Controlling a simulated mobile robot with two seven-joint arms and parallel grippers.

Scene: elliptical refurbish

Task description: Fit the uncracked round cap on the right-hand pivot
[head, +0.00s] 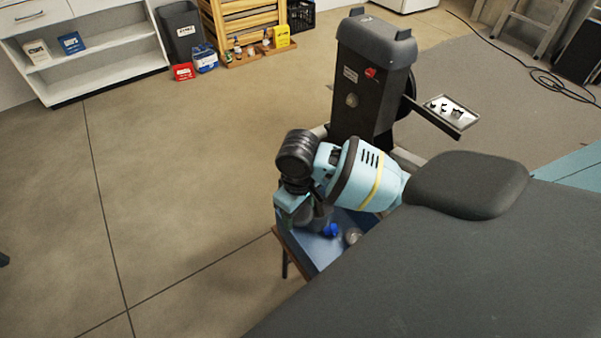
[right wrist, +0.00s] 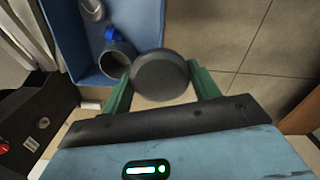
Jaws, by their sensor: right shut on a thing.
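My right gripper (right wrist: 161,80) is shut on a dark grey round cap (right wrist: 160,76), held between its two green fingers. The cap's broad face is towards the wrist camera and shows no crack that I can make out. In the head view the right gripper (head: 294,205) hangs over a blue-lined tray table (head: 312,250), and I cannot clearly make out the cap there. The dark exercise machine housing (head: 372,95) stands just behind. It bears a pale round disc (head: 351,100), also in the right wrist view (right wrist: 43,122). I cannot tell whether this disc is a pivot. My left gripper is out of view.
The blue tray holds a grey cup-like part (right wrist: 117,60), a blue piece (head: 330,230) and a silvery part (head: 353,236). A small tray of parts (head: 462,122) sticks out right of the housing. Open floor (head: 180,200) lies to the left.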

